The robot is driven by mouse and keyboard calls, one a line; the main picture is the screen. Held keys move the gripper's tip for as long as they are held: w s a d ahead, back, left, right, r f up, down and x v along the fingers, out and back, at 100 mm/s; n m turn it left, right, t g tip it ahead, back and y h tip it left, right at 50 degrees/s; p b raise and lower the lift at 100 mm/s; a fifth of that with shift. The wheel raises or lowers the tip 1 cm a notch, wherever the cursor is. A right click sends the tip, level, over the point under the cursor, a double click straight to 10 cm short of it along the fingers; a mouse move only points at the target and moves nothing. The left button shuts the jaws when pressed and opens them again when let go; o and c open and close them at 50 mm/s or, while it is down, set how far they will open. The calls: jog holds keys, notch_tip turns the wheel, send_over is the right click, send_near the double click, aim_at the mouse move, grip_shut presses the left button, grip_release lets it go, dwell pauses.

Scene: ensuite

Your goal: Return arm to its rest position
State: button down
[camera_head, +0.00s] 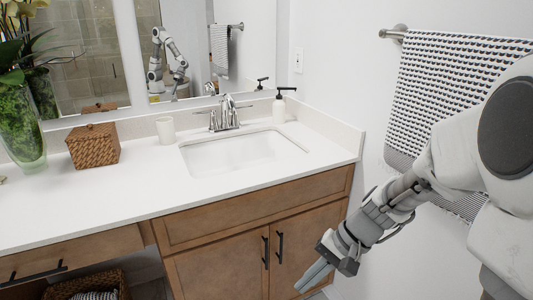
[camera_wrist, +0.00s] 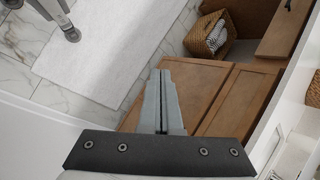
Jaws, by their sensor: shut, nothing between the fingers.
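My arm comes in from the right in the head view and points down and to the left. My gripper (camera_head: 311,279) is in front of the right side of the wooden vanity cabinet (camera_head: 210,262), below the counter height. In the wrist view my gripper (camera_wrist: 161,76) points away from the camera, its two fingers together with nothing between them. The cabinet doors (camera_wrist: 212,97) lie behind and to the right of the fingers in that view. I cannot tell the exact gap between the fingers and the doors.
The white counter (camera_head: 95,205) holds a sink (camera_head: 240,150), faucet (camera_head: 228,112), soap bottle (camera_head: 280,107), cup (camera_head: 165,130), wicker box (camera_head: 93,146) and plant vase (camera_head: 22,140). A towel (camera_head: 440,90) hangs by my arm. A white mat (camera_wrist: 105,45) lies on the floor.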

jog(key=s+d+r+n+t+h, duration=0.3)
jog(key=s+r, duration=0.3)
jog(key=r, duration=0.1)
jog(key=s+d+r+n+t+h, duration=0.25)
jog(key=s+r+h, duration=0.2)
jog(key=r, duration=0.25)
notch_tip(320, 180, up, 17)
jog(key=p, duration=1.6)
jog(key=shift+s+d+f+y, duration=0.15)
jog(key=shift+s+d+y, duration=0.05)
jog(key=shift+s+y, duration=0.2)
jog(key=shift+w+t, duration=0.15)
jog(key=shift+t, duration=0.1)
